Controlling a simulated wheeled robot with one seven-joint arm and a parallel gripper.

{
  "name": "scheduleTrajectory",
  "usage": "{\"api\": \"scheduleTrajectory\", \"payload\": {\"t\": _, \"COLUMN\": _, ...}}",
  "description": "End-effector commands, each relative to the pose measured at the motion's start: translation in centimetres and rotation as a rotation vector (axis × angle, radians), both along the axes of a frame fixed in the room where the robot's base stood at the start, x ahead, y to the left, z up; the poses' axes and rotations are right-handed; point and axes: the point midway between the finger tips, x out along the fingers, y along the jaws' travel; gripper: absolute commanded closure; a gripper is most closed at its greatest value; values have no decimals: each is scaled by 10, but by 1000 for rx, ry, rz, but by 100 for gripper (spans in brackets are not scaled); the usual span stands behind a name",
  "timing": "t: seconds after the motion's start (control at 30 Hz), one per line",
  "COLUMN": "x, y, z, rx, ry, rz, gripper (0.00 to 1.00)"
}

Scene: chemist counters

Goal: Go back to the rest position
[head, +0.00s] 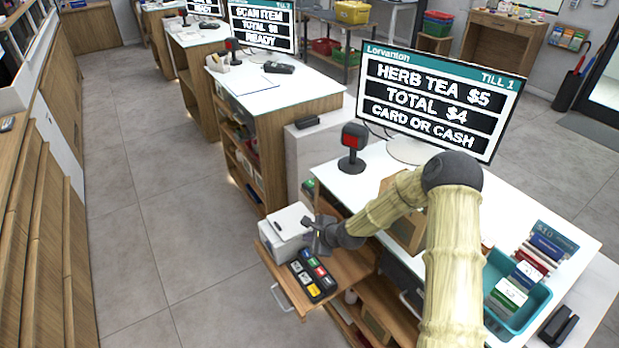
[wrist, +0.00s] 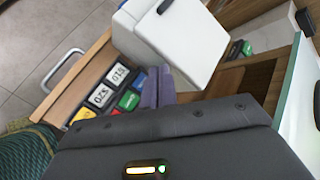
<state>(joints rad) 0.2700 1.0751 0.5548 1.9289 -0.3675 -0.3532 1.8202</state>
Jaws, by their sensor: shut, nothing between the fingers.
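My gripper (head: 318,241) is shut and empty. It hangs over the pulled-out wooden drawer (head: 348,268) of the till counter, and my arm reaches down to it from the right. In the wrist view the purple fingers of my gripper (wrist: 158,87) lie side by side, next to a white box-shaped device (wrist: 160,45). In the head view this white device (head: 284,228) stands in the drawer just left of my gripper. A black tray of coloured and white pieces (head: 313,276) lies in front of it. My arm hides part of the counter.
The counter top (head: 340,183) carries a large till screen (head: 440,100), a red-and-black scanner (head: 353,148) and a teal bin of packets (head: 518,302). The drawer's handle (head: 281,297) juts into the aisle. The tiled floor (head: 165,200) at left is clear.

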Motion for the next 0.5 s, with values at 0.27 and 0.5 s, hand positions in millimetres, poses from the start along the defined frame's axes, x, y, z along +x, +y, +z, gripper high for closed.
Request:
{"api": "scheduleTrajectory", "payload": {"t": 0.27, "x": -9, "y": -9, "z": 11, "rx": -99, "ry": -29, "rz": 78, "gripper": 100}}
{"api": "scheduleTrajectory", "payload": {"t": 0.5, "x": -46, "y": -47, "z": 49, "rx": -421, "ry": -100, "rz": 355, "gripper": 100}}
